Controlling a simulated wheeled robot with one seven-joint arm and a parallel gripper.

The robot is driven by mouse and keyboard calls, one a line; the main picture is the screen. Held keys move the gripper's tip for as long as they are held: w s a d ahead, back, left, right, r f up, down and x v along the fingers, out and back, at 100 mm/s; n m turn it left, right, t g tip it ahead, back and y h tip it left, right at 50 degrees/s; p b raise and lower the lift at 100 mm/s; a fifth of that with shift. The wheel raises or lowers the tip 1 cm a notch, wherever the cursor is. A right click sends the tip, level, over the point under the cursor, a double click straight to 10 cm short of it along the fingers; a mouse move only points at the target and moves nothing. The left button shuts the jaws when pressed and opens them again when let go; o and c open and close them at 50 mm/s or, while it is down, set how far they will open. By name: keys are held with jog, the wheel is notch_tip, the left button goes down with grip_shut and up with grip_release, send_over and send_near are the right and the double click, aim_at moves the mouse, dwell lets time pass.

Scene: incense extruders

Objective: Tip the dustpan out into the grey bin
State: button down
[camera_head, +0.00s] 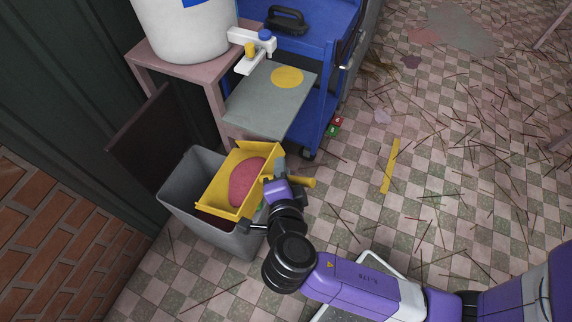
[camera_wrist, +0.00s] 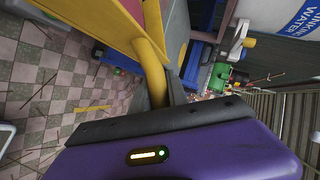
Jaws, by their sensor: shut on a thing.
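The yellow dustpan (camera_head: 212,197) is over the open mouth of the grey bin (camera_head: 238,243) in the head view. A pinkish-red lump (camera_head: 247,182) lies in the pan. My gripper (camera_head: 277,180) is shut on the dustpan's yellow handle, whose end (camera_head: 303,182) sticks out to the right. The wrist view shows the handle (camera_wrist: 150,66) between my dark gripper fingers (camera_wrist: 158,75), with the yellow pan (camera_wrist: 105,20) above. The pan hides much of the bin's inside. I cannot tell exactly how far the pan is tilted.
A dark panel (camera_head: 152,137) stands behind the bin. A pink stand (camera_head: 160,68) with a white drum (camera_head: 185,30) and a blue cart (camera_head: 318,75) are at the back. A grey board (camera_head: 262,108) is near the pan. Thin sticks litter the checkered floor (camera_head: 440,190).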

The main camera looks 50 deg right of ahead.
aim_at(266, 172)
jog(key=shift+n+g, duration=0.7)
jog(key=shift+g, duration=0.1)
jog(key=w+r+p, duration=0.1)
jog(key=p, duration=0.1)
jog(key=w+a+r+p, duration=0.1)
jog(key=p, duration=0.1)
jog(key=w+p, duration=0.2)
jog(key=p, duration=0.1)
jog(key=shift+w+a+r, duration=0.1)
jog(key=shift+a+r, duration=0.1)
jog(key=shift+r, duration=0.2)
jog(key=w+a+r+n+g+p, duration=0.1)
jog(key=w+a+g, duration=0.1)
jog(key=w, duration=0.3)
jog(key=w+a+r+n+g+h+p, duration=0.1)
jog(key=w+r+n+g+p, duration=0.1)
jog(key=w, duration=0.4)
jog(key=shift+w+a, duration=0.2)
jog(key=shift+a, duration=0.15)
jog(key=shift+w+f, duration=0.1)
jog(key=shift+f, duration=0.05)
dwell(1.8)
